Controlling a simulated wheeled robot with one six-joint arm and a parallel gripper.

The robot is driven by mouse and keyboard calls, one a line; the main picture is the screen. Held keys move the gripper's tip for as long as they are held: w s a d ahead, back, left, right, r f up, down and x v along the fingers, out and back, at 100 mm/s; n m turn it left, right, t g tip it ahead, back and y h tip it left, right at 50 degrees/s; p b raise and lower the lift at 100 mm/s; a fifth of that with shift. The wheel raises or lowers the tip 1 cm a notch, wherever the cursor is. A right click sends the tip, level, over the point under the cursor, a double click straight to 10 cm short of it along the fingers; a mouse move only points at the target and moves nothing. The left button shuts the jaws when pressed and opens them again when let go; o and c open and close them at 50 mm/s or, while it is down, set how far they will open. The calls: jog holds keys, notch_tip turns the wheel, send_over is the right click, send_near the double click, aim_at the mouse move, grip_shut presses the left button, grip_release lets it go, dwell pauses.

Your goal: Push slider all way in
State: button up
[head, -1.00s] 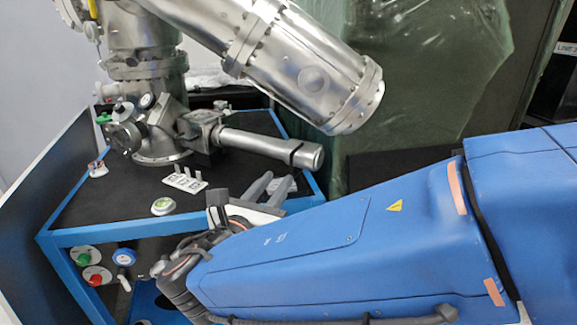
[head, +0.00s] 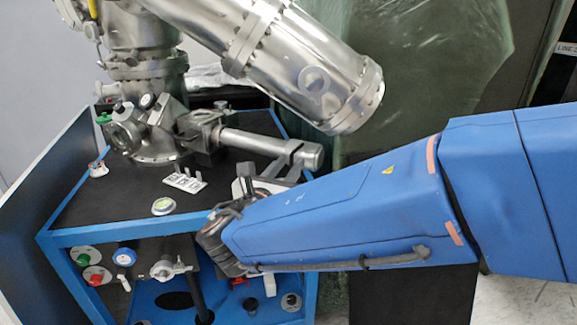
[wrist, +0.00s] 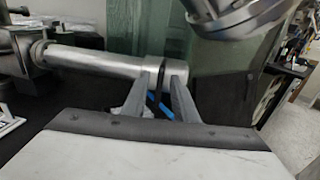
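The slider is a metal horizontal tube (head: 252,143) that sticks out to the right from the steel chamber (head: 155,140). The wrist view shows its long tube (wrist: 95,62) and a dark ring near its right end. My gripper (head: 294,150) is at that right end, its fingers over the near side of the tube. In the wrist view my gripper (wrist: 164,76) has its two fingers apart, one on each side of the dark ring. I cannot tell whether either finger touches the ring. Part of the tube's end is hidden behind the fingers.
A large steel cylinder (head: 300,70) hangs above the slider. A small white labelled stand (head: 184,183) and a round gauge (head: 163,206) sit on the black bench top (head: 120,190). Knobs and valves are on the bench's front. Green plastic sheeting (head: 430,60) hangs behind.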

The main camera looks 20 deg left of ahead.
grip_shut()
dwell(1.3)
